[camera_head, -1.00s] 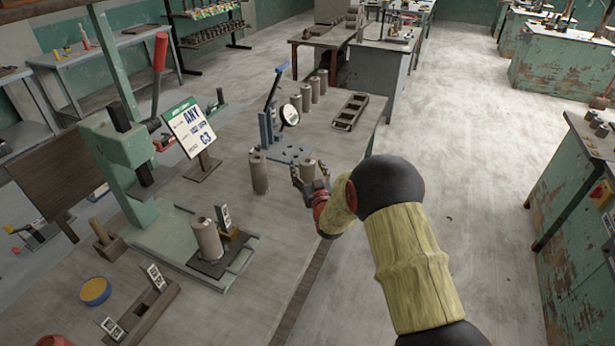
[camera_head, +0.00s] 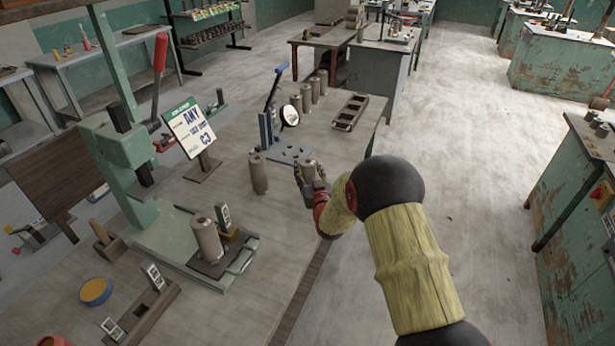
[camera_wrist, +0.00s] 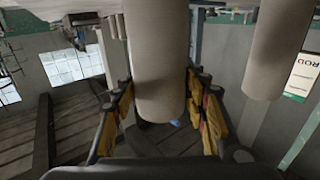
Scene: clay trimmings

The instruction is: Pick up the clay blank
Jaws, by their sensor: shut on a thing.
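The clay blank (camera_head: 308,166) is a grey-brown cylinder, upright, near the right edge of the workbench beside a small blue hand-lever fixture (camera_head: 268,130). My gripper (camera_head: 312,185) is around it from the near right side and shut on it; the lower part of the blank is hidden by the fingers. In the wrist view the blank (camera_wrist: 157,60) stands between the two yellow-and-black fingers of my gripper (camera_wrist: 165,110). Its far end is out of that frame. Whether it touches the bench cannot be told.
A similar cylinder (camera_head: 258,173) stands close left of the held blank. Several more stand in a row (camera_head: 305,98) behind, with a dark slotted tray (camera_head: 350,112) to the right. A green lever press (camera_head: 125,165) and a sign (camera_head: 190,128) stand left. The near bench is partly clear.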

